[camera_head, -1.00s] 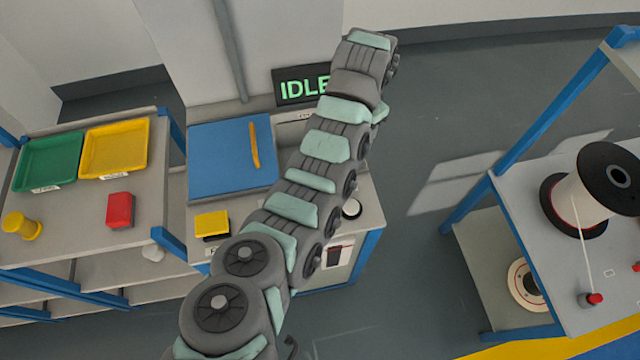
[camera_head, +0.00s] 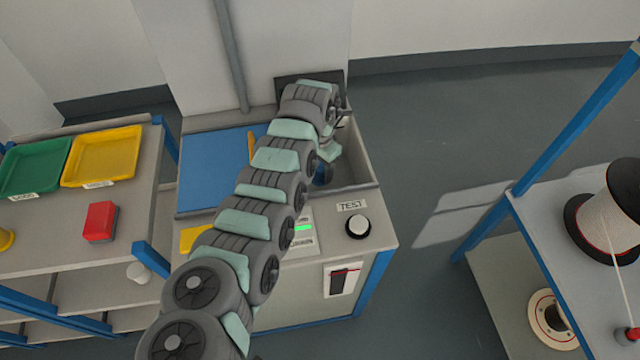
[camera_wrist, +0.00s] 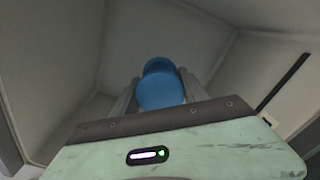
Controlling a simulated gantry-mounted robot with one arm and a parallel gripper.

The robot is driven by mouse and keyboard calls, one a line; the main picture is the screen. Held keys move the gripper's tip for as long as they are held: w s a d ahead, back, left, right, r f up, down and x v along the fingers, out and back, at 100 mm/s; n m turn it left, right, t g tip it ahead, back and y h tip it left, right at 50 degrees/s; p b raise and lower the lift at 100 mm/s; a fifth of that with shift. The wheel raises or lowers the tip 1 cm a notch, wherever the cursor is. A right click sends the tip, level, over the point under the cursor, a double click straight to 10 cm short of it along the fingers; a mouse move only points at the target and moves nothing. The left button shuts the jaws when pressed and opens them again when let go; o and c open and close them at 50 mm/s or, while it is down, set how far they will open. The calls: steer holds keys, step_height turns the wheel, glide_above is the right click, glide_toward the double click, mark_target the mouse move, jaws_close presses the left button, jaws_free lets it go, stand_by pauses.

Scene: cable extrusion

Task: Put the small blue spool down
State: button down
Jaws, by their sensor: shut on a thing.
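The small blue spool (camera_wrist: 161,90) is between the two fingers of my gripper (camera_wrist: 158,84) in the wrist view, and the gripper is shut on it. Its rounded blue end faces the camera. Pale grey walls of a recess (camera_wrist: 232,62) surround it. A bit of the blue spool (camera_head: 323,174) also shows in the head view, below the end of my arm and inside the grey open bay (camera_head: 352,165) of the test bench. I cannot tell whether the spool touches the bay floor.
The bench has a blue panel (camera_head: 208,170) left of my arm and a TEST knob (camera_head: 358,226) in front of the bay. Green (camera_head: 35,166) and yellow (camera_head: 103,156) trays and a red block (camera_head: 100,221) are on the left table. A large spool (camera_head: 610,215) stands at right.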

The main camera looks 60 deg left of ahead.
mark_target(320, 164)
step_height(320, 164, down, 6)
steer(key=shift+d+r+b, duration=0.1)
steer(key=shift+b, duration=1.05)
steer(key=c, duration=0.6)
jaws_free()
step_height(320, 164, up, 12)
steer(key=p, duration=0.4)
